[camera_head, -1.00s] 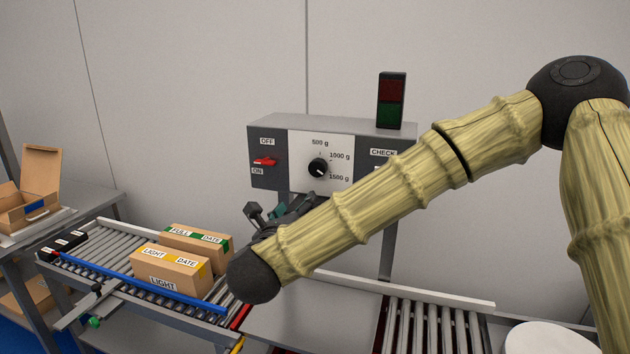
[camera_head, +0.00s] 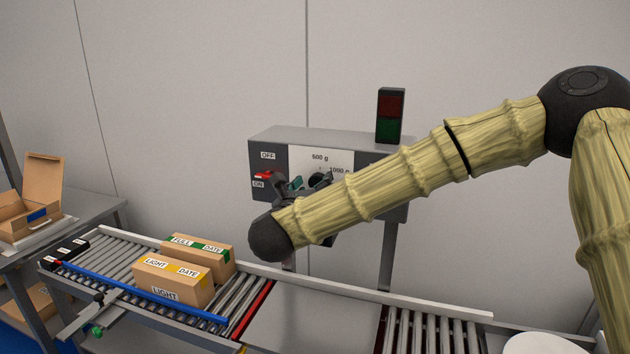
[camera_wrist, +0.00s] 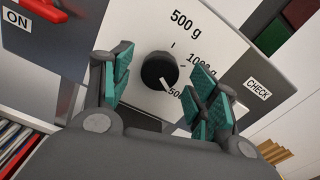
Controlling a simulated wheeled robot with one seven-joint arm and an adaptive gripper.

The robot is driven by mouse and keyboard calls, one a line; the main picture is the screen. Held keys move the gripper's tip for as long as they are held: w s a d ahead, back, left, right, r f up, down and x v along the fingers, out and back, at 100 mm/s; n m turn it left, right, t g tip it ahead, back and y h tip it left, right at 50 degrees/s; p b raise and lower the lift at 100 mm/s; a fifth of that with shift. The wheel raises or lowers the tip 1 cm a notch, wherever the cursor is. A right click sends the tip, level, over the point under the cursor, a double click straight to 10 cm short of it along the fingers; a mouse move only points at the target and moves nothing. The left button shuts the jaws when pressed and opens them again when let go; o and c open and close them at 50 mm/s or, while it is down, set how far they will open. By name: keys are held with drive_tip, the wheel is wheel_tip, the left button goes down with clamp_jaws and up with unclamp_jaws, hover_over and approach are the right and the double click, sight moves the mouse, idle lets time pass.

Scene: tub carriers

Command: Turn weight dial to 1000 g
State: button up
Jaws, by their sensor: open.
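The weight dial (camera_wrist: 158,71) is a black round knob on a white panel, with marks for 500 g, 1000 g and 1500 g. In the wrist view its white pointer line points down and right, toward the lowest label, which is partly covered by a finger. My gripper (camera_wrist: 160,85) is open, with a teal-padded finger on each side of the dial. I cannot tell whether either finger touches it. In the head view the dial (camera_head: 317,180) is partly hidden by my gripper (camera_head: 306,184), and the 1500 g label is hidden by my arm.
A red ON/OFF switch (camera_head: 263,175) sits left of the dial on the grey control box (camera_head: 300,137). A red-green lamp (camera_head: 390,115) stands on top. A LIGHT DATE box (camera_head: 172,281) and a FULL DATE box (camera_head: 200,258) lie on the roller conveyor below.

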drive_tip(key=shift+w+d, duration=0.2)
drive_tip(key=shift+w, duration=0.3)
drive_tip(key=c, duration=1)
drive_tip(key=shift+f, duration=0.1)
drive_tip(key=shift+f+n+b, duration=0.1)
drive_tip(key=shift+n+b, duration=0.95)
drive_tip(key=shift+n, duration=0.05)
drive_tip(key=n+b, duration=0.2)
drive_tip(key=n, duration=0.1)
drive_tip(key=shift+n, duration=0.3)
drive_tip(key=n+b, duration=0.1)
drive_tip(key=n, duration=0.4)
drive_tip(key=shift+n+b, duration=0.3)
drive_tip(key=shift+n, duration=0.1)
